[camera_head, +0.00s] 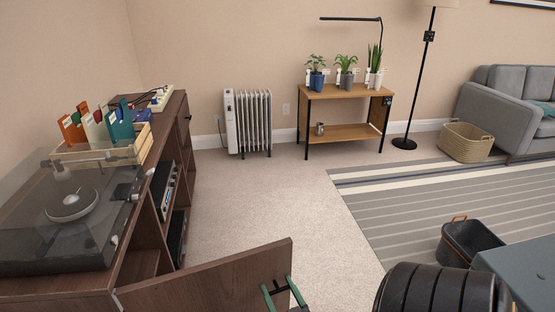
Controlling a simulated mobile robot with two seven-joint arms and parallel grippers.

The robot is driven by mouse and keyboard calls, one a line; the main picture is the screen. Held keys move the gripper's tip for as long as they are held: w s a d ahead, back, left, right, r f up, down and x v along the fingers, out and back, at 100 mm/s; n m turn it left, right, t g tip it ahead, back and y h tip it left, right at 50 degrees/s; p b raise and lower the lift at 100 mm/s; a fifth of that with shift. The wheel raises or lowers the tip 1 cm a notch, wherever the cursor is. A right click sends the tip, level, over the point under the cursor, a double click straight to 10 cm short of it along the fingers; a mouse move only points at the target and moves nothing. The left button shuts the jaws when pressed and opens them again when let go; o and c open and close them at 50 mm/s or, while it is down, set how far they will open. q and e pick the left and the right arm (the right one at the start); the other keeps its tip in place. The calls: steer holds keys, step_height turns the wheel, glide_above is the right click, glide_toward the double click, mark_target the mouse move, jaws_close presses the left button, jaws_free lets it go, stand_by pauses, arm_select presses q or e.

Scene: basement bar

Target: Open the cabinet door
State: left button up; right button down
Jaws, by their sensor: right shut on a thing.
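The brown wooden cabinet (150,205) runs along the left side. Its near door (215,285) stands swung out from the near end, reaching right toward the middle of the picture. A hinge (118,299) shows at its left end. My right gripper (283,289), with green fingers, is at the door's face near its free edge. It is shut on what seems to be the door's handle, mostly hidden by the fingers and cut off by the picture's bottom edge. Open compartments with dark devices (166,192) show behind the door. My left gripper is not in view.
A turntable (70,215) and a wooden crate of records (105,150) stand on the cabinet. Carpet (270,205) is clear beyond the door. A black basket (466,240) and a blue-grey surface (520,270) are at lower right. A radiator (248,122) stands by the wall.

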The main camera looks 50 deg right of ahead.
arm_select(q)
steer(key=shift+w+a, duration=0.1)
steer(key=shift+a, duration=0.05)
arm_select(e)
steer(key=shift+s+a, duration=0.15)
jaws_free()
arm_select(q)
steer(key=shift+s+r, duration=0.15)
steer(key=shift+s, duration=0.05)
arm_select(e)
steer(key=shift+s+a, duration=0.1)
steer(key=shift+s, duration=0.05)
